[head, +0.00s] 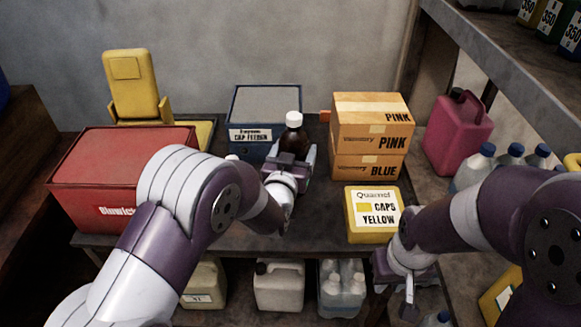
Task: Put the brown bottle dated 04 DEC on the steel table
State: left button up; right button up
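A brown bottle (294,137) with a white cap stands upright behind my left gripper (292,160), near the middle of a dark table (245,238). The gripper is right at the bottle and hides its lower part, so I cannot tell whether the fingers are closed on it or whether its base touches the table. No date on the bottle is readable. My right gripper (405,283) is low at the right, in front of the table's edge, with no object visible in it. Its finger gap is not clear. Which surface is the steel table is not clear.
On the table are a red box (120,165), a blue cap feeder box (264,108), orange PINK and BLUE boxes (370,135) and a yellow caps box (373,213). A pink jug (458,132) and clear bottles stand at right. Jugs (279,285) sit below.

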pick_arm(q)
jog(key=f, duration=0.4)
jog(key=shift+w+a+f+b, duration=0.1)
jog(key=shift+w+b, duration=0.1)
jog(key=shift+b, duration=0.1)
